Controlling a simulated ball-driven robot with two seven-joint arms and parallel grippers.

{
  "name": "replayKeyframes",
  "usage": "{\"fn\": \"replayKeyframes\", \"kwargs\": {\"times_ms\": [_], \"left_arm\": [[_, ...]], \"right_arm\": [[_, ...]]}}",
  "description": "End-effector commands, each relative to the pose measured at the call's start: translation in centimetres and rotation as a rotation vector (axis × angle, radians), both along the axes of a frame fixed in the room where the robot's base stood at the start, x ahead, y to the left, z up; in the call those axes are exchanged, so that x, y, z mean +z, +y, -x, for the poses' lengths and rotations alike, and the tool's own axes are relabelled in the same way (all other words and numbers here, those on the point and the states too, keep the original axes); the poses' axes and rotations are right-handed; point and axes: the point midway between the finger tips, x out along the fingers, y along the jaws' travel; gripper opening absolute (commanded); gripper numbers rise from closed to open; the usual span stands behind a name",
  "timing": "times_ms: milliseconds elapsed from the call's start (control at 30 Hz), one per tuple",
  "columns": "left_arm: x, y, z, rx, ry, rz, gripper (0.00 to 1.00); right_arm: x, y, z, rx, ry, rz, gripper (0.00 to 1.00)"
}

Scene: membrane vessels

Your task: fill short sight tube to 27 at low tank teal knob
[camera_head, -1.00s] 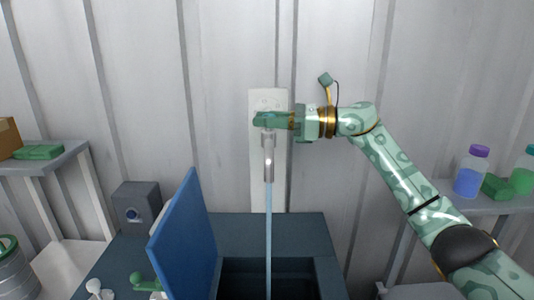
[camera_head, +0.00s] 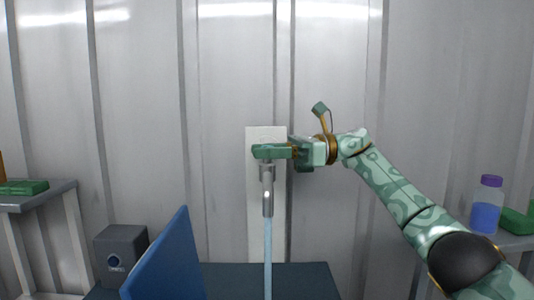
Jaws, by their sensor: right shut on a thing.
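A pale wall plate (camera_head: 266,240) carries a metal tap spout (camera_head: 267,190). A thin light-blue column (camera_head: 267,255), like running water, drops straight from the spout past the bottom edge. My right gripper (camera_head: 262,151) is at the upper part of the plate, just above the spout. It is shut on the tap's knob, which its green fingers mostly hide. My left gripper is not in view. I cannot make out a sight tube, its scale or a level reading.
A raised blue lid (camera_head: 170,262) stands at the lower left beside a grey box (camera_head: 121,250) with a round blue dial. A shelf (camera_head: 40,196) is at the left. A purple-capped bottle of blue liquid (camera_head: 485,216) is on the right shelf.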

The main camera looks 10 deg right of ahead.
Motion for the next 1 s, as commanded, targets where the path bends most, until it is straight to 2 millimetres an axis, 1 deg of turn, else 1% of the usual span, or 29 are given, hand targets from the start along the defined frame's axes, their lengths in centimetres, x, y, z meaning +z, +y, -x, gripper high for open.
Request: {"fn": "replayKeyframes", "kwargs": {"times_ms": [67,100,133,167,433,533,667,900,1000], "left_arm": [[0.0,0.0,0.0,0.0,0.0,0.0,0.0],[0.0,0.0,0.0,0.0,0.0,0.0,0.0],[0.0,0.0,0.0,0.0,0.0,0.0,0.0],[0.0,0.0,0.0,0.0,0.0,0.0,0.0],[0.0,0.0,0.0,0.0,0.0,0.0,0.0],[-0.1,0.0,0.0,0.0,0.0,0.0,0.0],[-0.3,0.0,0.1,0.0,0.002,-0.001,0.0],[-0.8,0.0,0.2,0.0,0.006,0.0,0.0],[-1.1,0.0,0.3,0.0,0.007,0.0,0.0]], "right_arm": [[0.0,0.0,0.0,-0.001,0.0,0.002,0.04],[0.0,0.0,0.0,-0.001,0.0,0.002,0.38],[0.0,0.0,0.0,-0.001,0.0,0.001,0.46],[0.0,0.0,0.0,-0.001,0.0,0.001,0.48],[0.0,-0.1,0.0,-0.001,0.0,0.001,0.48],[-0.1,-0.9,0.0,-0.003,0.001,0.001,0.48],[-0.2,-3.3,0.0,-0.006,0.002,0.001,0.48],[-0.1,-9.2,0.3,-0.007,0.002,0.0,0.48],[-0.2,-10.5,0.4,-0.003,0.003,0.004,0.48]]}}
